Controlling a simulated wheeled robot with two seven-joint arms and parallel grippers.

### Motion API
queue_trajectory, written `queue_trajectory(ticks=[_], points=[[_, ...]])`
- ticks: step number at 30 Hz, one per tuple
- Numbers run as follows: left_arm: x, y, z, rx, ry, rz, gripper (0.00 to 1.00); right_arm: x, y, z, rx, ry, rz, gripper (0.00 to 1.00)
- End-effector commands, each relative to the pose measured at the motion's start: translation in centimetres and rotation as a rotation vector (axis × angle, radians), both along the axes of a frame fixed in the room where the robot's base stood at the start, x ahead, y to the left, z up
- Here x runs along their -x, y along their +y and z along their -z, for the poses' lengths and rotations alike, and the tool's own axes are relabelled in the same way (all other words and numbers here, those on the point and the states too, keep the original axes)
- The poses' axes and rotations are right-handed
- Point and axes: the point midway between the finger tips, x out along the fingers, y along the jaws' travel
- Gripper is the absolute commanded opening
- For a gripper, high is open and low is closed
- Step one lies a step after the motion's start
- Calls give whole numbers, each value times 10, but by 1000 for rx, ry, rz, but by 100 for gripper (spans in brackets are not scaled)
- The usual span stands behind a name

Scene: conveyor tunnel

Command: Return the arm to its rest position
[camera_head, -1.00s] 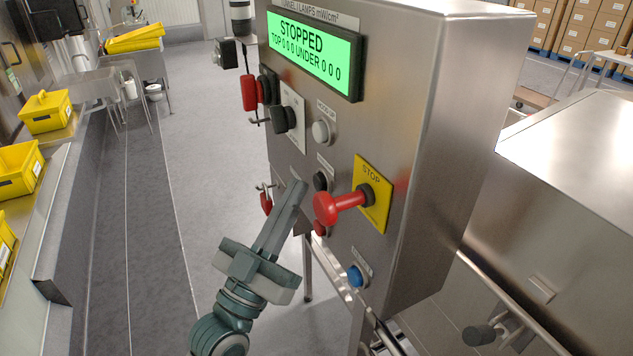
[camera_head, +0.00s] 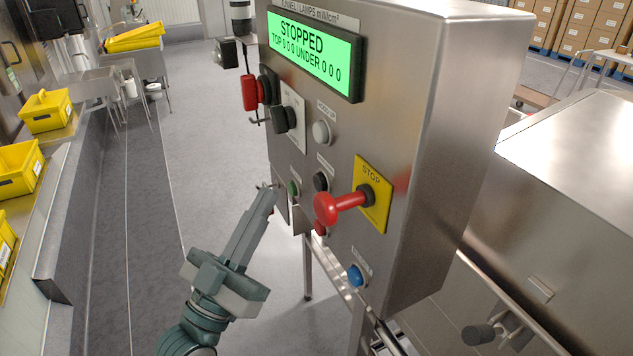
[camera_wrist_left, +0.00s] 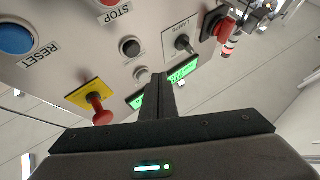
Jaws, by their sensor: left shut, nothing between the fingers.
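My left gripper (camera_head: 262,200) shows in the head view in front of the lower left part of the steel control panel (camera_head: 425,150). Its fingers are together with nothing between them, and they point up and to the right. They hide a little of the panel's left edge. In the left wrist view the shut fingers (camera_wrist_left: 162,85) point at the panel face and cover the middle of the green display (camera_wrist_left: 183,70). I cannot tell the exact gap to the panel, but no button appears pressed by the fingers. My right gripper is not in view.
A red stop knob (camera_head: 328,208) on a yellow plate juts out right of the gripper. The panel also bears a blue button (camera_head: 355,275), a black selector (camera_head: 284,119) and a display (camera_head: 312,55) reading STOPPED. Open floor (camera_head: 205,130) lies left, beyond it yellow bins (camera_head: 46,112).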

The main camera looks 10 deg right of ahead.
Motion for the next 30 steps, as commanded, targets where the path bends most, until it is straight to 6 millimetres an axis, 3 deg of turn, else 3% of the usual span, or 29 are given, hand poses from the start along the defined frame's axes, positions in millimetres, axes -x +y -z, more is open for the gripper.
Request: queue_trajectory(ticks=[15, 20, 23, 26, 30], points=[[-1, 0, 1, -2, 1, -1, 0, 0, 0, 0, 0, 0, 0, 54], [-10, 0, 17, -15, 27, -14, 0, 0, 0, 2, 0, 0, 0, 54], [-24, 0, 43, -38, 70, -36, 0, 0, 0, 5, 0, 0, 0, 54], [-43, 2, 83, -73, 134, -66, 0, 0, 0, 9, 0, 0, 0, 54], [-72, 9, 160, -138, 254, -117, 0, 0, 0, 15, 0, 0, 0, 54]])
